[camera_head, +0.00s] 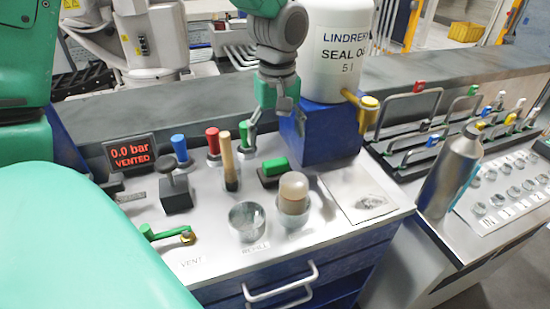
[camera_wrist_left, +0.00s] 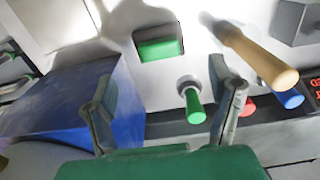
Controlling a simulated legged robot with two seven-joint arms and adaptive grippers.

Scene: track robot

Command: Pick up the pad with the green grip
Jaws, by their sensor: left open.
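The pad with the green grip (camera_head: 273,168) lies on the grey worktop, a dark base under a green block, just in front of the blue stand. In the left wrist view the pad's green grip (camera_wrist_left: 160,49) shows ahead of the fingers, near the top middle. My left gripper (camera_head: 277,124) is open and empty, above and behind the pad, beside the blue stand. Its two fingers also show spread in the left wrist view (camera_wrist_left: 163,85), apart from the pad. My right gripper is not in view.
A blue stand (camera_head: 330,143) bears a white oil canister (camera_head: 337,50).

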